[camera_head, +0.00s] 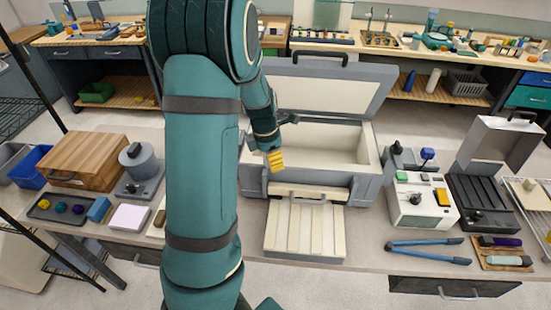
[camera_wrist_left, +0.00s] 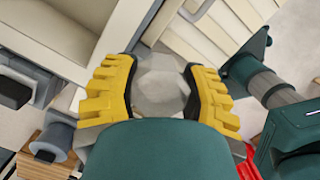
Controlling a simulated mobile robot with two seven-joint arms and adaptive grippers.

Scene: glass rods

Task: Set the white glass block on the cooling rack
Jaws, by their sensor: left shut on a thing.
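My left gripper (camera_head: 275,160) is shut on a pale, faceted block, which I take to be the white glass block (camera_wrist_left: 160,85). The block sits between the yellow finger pads in the left wrist view; in the head view it is hidden. The gripper hangs over the front of the open, cream-lined kiln (camera_head: 320,145). A pale wire rack (camera_head: 527,190) at the far right edge of the head view looks like the cooling rack, cut off by the frame. My right gripper is not in view.
A ribbed cream panel (camera_head: 304,232) lies in front of the kiln. A wooden box (camera_head: 84,160) stands at left.

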